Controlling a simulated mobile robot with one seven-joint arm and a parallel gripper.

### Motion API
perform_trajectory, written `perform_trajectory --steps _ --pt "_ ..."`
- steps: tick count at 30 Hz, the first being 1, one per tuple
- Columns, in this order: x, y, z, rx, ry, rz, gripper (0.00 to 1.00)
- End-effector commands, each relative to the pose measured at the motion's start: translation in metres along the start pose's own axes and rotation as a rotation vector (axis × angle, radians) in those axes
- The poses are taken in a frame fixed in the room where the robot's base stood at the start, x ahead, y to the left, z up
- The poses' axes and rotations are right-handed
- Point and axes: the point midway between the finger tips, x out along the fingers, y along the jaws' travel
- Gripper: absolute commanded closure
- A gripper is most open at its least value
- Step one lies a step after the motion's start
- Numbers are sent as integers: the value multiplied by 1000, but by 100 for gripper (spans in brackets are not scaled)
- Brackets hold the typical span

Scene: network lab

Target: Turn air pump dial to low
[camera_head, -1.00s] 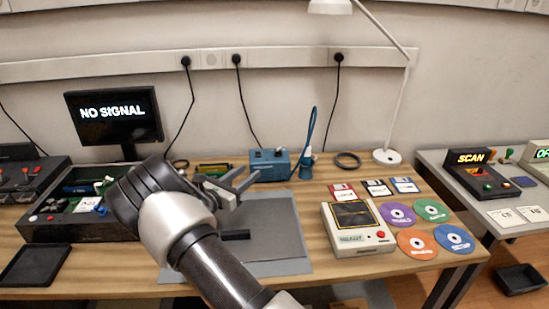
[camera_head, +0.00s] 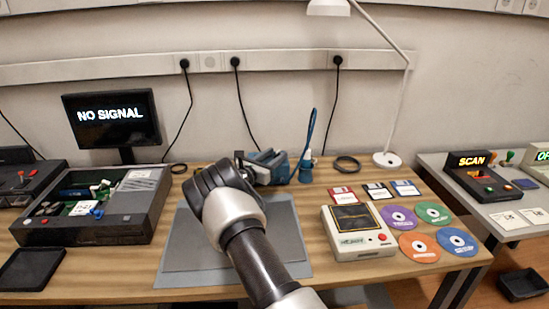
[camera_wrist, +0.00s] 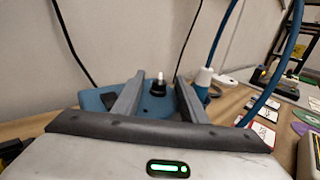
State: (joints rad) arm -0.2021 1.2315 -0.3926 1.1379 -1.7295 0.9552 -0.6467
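The air pump is a blue box (camera_wrist: 95,99) at the back of the desk; in the head view it (camera_head: 268,157) is partly hidden behind my gripper. Its dial (camera_wrist: 158,86), a black knob with a white mark, shows in the wrist view. The dial's printed settings cannot be read. My gripper (camera_wrist: 160,78) is open, with one finger on each side of the dial in the picture. I cannot tell whether the fingers touch it. A blue hose (camera_wrist: 263,85) rises to the right, by a blue and white bottle-like piece (camera_wrist: 203,78).
A grey mat (camera_head: 285,225) lies below my arm. An open equipment case (camera_head: 110,225) stands left, under a NO SIGNAL monitor (camera_head: 112,113). A beige device (camera_head: 355,240), floppy disks and several coloured discs lie right. A lamp base (camera_head: 386,158) stands behind them.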

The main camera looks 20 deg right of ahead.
Motion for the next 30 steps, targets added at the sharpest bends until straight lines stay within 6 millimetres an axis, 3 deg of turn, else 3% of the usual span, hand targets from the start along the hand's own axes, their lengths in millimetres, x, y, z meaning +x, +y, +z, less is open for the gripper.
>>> perform_trajectory --steps 9,16,30 --pt "3 0 0 0 1 0 61" --pt "2 0 0 1 1 0 100" --pt "2 -4 0 -5 3 105 100"
